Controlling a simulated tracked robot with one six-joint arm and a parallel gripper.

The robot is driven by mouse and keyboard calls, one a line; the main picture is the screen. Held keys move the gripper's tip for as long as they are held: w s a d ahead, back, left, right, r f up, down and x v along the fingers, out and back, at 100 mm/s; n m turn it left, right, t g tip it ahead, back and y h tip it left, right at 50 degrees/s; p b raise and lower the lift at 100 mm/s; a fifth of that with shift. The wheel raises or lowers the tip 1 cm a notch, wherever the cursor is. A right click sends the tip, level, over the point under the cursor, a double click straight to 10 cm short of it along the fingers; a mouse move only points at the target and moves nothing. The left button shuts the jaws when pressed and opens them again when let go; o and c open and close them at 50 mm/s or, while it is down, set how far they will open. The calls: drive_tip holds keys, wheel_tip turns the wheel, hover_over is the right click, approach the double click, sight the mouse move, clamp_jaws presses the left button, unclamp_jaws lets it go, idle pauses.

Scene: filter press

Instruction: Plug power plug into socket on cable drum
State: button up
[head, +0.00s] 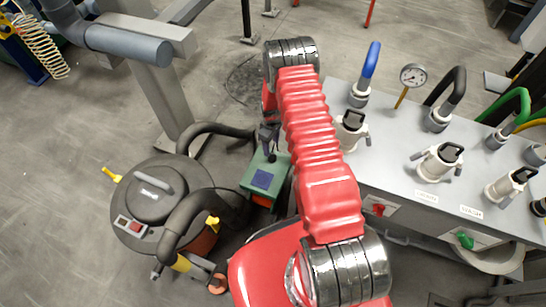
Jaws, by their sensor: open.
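My gripper (269,146) is small and dark at the end of my red arm. It is open, just above or at the back edge of a green box-like object with a blue square on top (264,179). This object may be the cable drum, but I cannot tell for sure. My arm hides its right side. I cannot make out a power plug or a socket opening; either may be hidden by the gripper or too small to see. Whether the gripper touches the green object is unclear.
A round grey industrial vacuum (150,205) with a thick black hose (185,215) stands to the left, close to the green object. A grey metal post (160,95) rises behind it. A grey cabinet (385,130) with valves and a gauge (413,75) fills the right.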

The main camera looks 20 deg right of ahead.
sight(272, 153)
drive_tip(key=shift+f, duration=1.55)
drive_tip(key=shift+d+f, duration=0.2)
drive_tip(key=shift+f, duration=2.4)
drive_tip(key=shift+c, duration=0.6)
drive_tip(key=c, duration=1)
